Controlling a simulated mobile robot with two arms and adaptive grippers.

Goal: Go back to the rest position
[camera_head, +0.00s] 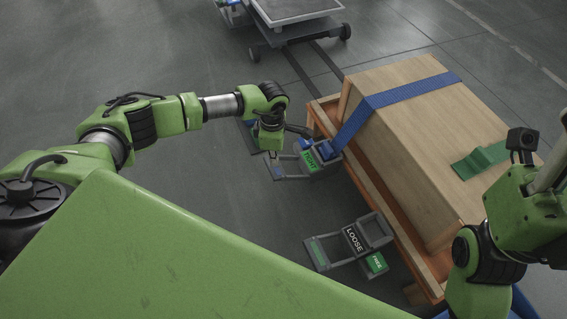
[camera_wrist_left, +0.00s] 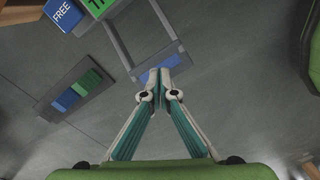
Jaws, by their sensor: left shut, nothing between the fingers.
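My left gripper (camera_head: 273,165) hangs from the left arm near the middle of the head view, beside a grey frame device with a green label (camera_head: 309,161) that seems to read "TIGHT". In the left wrist view the two fingers (camera_wrist_left: 161,78) meet at their tips, shut with nothing between them. The tips show against the end of the grey frame and its blue patch (camera_wrist_left: 150,74); I cannot tell if they touch it. My right arm is at the right edge of the head view; its fingers do not show.
A wooden crate (camera_head: 425,115) with a blue strap (camera_head: 385,97) stands on an orange pallet (camera_head: 372,200). A second grey device labelled "LOOSE" (camera_head: 354,239) and "FREE" lies before it. A cart (camera_head: 300,12) stands at the back. The floor between my left arm and the cart is clear.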

